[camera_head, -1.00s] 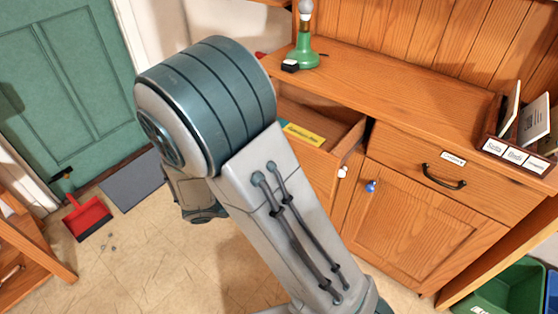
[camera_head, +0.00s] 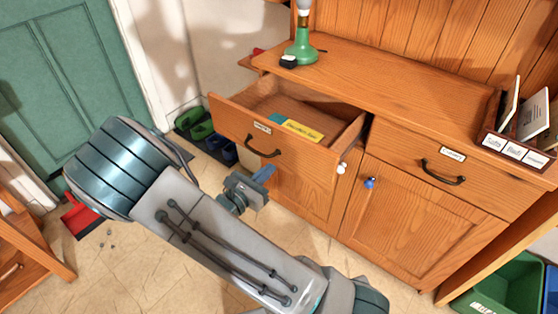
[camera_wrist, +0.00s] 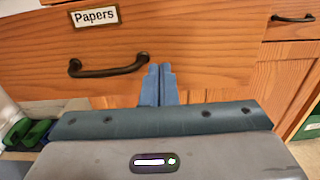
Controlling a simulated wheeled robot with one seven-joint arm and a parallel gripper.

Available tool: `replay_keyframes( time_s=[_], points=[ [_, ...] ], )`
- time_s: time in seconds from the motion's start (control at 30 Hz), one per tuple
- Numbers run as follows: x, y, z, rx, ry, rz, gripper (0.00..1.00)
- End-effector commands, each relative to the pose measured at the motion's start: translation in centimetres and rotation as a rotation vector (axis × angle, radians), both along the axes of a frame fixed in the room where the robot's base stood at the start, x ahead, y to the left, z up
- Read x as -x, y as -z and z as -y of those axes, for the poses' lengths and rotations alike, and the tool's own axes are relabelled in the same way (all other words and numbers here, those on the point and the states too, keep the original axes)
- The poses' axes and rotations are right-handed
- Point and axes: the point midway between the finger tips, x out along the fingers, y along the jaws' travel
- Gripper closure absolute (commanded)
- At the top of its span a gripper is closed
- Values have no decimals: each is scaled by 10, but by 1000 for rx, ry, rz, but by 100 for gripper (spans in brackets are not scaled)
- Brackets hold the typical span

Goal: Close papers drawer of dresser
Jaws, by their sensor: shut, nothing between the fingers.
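The papers drawer (camera_head: 228,116) of the wooden dresser (camera_head: 400,85) stands pulled out, with a yellow labelled item (camera_head: 303,131) and a teal item inside. Its front carries a dark curved handle (camera_head: 262,149). In the wrist view the drawer front (camera_wrist: 200,50) fills the upper picture, with the "Papers" label (camera_wrist: 96,17) and the handle (camera_wrist: 108,67). My gripper (camera_head: 268,172) is shut and empty, in front of and below the drawer front. In the wrist view its blue fingertips (camera_wrist: 158,72) show just right of the handle; I cannot tell whether they touch the drawer.
A second, closed drawer (camera_head: 440,172) and a cupboard door with a blue knob (camera_head: 370,183) are to the right. A green lamp (camera_head: 301,50) stands on the dresser top. Green shoes (camera_head: 197,128) are on the floor at left, and a green bin (camera_head: 505,285) at lower right.

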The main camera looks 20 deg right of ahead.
Motion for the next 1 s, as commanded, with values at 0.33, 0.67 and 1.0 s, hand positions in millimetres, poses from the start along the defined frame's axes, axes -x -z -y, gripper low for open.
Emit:
replay_keyframes(
  time_s=[0.33, 0.67, 1.0],
  points=[
    [-30, 1, 42, -1, 2, -1, 100],
    [-33, 0, 46, -1, 0, 0, 100],
    [-39, 0, 47, -1, -13, 0, 100]
  ],
)
